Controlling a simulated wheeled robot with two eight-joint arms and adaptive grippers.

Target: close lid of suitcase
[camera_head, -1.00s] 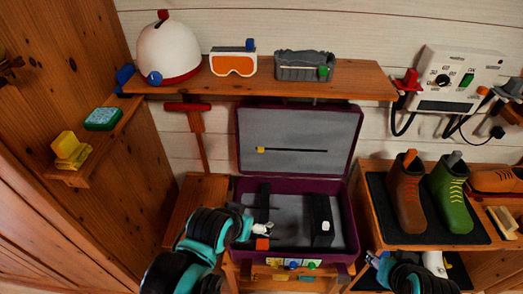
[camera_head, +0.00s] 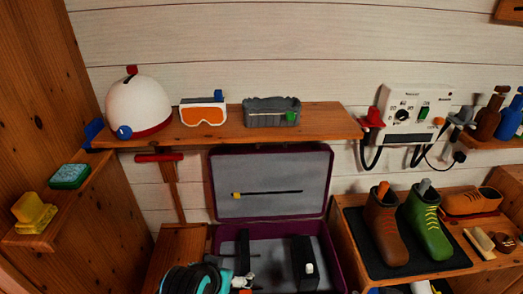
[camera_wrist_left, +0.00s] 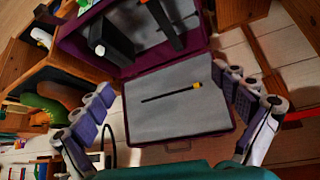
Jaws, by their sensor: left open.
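The purple suitcase (camera_head: 338,262) stands open below the wall shelf. Its grey-lined lid (camera_head: 270,170) is raised upright at the back, with a dark rod with a yellow end across its lining. Two dark blocks stand in the suitcase's base. My left gripper (camera_head: 243,281) is at the left front of the base, partly cut off by the lower picture edge. In the left wrist view, its padded fingers (camera_wrist_left: 165,105) are spread wide and empty, with the lid (camera_wrist_left: 180,106) seen between them. Only a possible sliver of my right gripper shows at the bottom edge; its state is unclear.
The wall shelf (camera_head: 330,124) above the lid holds a white helmet (camera_head: 138,103), orange goggles (camera_head: 203,115) and a grey box (camera_head: 271,111). A boot rack (camera_head: 350,225) stands close on the right. A wooden stand (camera_head: 180,240) is on the left.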

